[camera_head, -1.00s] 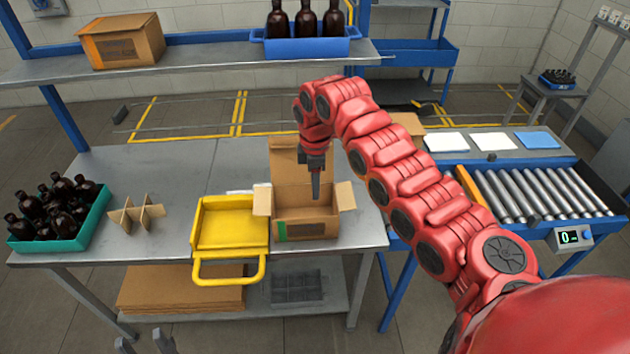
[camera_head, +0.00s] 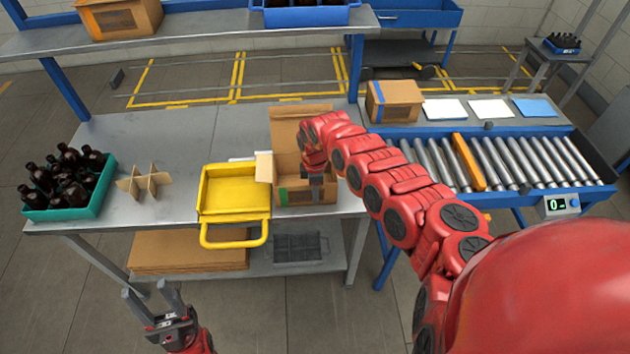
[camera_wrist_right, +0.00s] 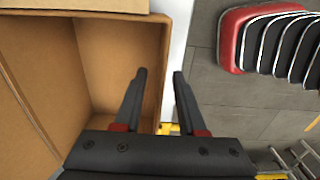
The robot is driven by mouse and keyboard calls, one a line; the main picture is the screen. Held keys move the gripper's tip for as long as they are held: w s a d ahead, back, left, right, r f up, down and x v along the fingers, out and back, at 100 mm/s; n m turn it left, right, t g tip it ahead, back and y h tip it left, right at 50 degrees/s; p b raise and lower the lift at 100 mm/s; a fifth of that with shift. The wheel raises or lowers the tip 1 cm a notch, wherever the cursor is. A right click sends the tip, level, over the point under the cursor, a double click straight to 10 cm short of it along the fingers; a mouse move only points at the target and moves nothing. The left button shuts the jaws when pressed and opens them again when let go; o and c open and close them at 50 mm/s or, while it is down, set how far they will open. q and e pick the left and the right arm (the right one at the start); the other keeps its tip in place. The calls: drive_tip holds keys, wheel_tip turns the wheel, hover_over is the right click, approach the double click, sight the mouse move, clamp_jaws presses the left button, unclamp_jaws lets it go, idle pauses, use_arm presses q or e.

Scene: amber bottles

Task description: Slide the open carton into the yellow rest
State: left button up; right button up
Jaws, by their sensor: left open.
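The open carton (camera_head: 292,191) stands upright on the grey table, its back flap raised and its left flap folded out. The yellow rest (camera_head: 234,190), a shallow tray with a loop handle at the front, lies just left of the carton. My right gripper (camera_head: 315,190) is at the carton's near side. In the right wrist view its two fingers (camera_wrist_right: 160,74) are apart, one over the carton's inside (camera_wrist_right: 120,50) and one outside the wall. My left gripper (camera_head: 149,290) is open and empty, low in front of the table.
A teal crate of amber bottles (camera_head: 68,208) and a cardboard divider (camera_head: 144,184) stand at the left. A roller conveyor (camera_head: 520,160) with an orange bar (camera_head: 468,161) is at the right, a closed carton (camera_head: 394,100) behind it. Flat cardboard (camera_head: 188,252) lies on the lower shelf.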

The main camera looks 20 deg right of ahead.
drive_tip(key=shift+f, duration=0.2)
clamp_jaws()
idle(1.4)
